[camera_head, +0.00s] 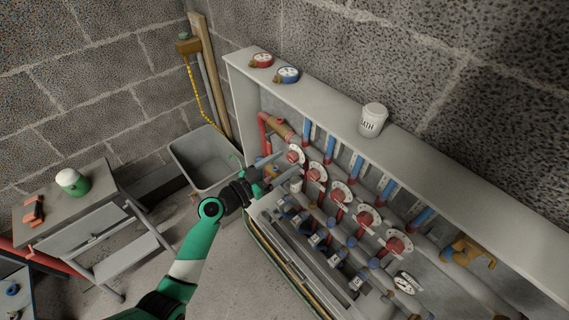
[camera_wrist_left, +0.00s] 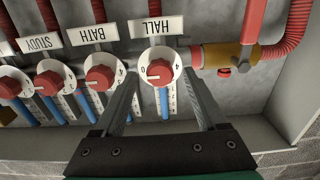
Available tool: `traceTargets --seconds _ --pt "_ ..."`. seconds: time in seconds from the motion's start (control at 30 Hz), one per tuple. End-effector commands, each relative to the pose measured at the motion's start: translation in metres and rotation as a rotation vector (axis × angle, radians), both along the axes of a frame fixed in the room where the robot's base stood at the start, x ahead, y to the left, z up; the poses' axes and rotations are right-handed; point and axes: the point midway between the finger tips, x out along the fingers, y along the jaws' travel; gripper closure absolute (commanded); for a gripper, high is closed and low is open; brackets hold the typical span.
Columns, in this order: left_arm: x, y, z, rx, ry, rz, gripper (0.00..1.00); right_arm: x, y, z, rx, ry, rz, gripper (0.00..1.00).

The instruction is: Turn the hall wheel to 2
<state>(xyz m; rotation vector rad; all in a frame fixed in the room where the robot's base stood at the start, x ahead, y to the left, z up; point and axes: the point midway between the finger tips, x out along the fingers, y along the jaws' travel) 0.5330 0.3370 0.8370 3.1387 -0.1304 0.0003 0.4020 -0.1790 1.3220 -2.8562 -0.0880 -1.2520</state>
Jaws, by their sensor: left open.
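The hall wheel is a red knob on a white numbered dial, under a HALL label (camera_wrist_left: 155,27). In the left wrist view the hall wheel (camera_wrist_left: 160,71) is between my left gripper's fingers; it also shows in the head view (camera_head: 293,156) as the end wheel of the row. My left gripper (camera_head: 287,164) is open, with one finger on each side of the wheel. It also shows in the left wrist view (camera_wrist_left: 161,78). I cannot tell whether the fingers touch the knob. The wheel's exact setting is too small to read surely. My right gripper is not in view.
Similar red wheels continue along the manifold, including the bath wheel (camera_wrist_left: 100,76) and study wheel (camera_wrist_left: 48,81). A brass fitting (camera_wrist_left: 217,56) and red pipe sit beside the hall wheel. The cabinet's top (camera_head: 330,103) carries two gauges and a white pot (camera_head: 372,120). A grey bin (camera_head: 206,158) stands left.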

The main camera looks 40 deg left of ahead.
Motion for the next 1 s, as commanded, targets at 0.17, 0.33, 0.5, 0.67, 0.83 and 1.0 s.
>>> traceTargets --seconds 0.17,0.33,0.5,0.67,0.83,1.0 --pt "0.0082 -0.0010 0.0004 0.000 0.000 0.000 0.26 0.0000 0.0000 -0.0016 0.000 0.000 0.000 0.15" --pt "0.0080 -0.0009 0.0005 0.000 0.000 0.000 0.26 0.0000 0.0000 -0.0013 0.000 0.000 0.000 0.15" --pt "0.0077 -0.0009 0.0004 0.000 0.000 0.000 0.57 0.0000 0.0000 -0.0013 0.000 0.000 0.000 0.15" --pt "0.0076 -0.0009 0.0003 0.000 0.000 0.000 0.85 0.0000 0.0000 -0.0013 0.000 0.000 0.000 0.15" --pt "0.0075 -0.0009 0.0003 0.000 0.000 0.000 1.00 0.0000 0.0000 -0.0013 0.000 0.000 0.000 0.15" --pt "0.0075 -0.0009 0.0002 -0.009 0.001 0.000 1.00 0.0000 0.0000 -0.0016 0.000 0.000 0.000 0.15"
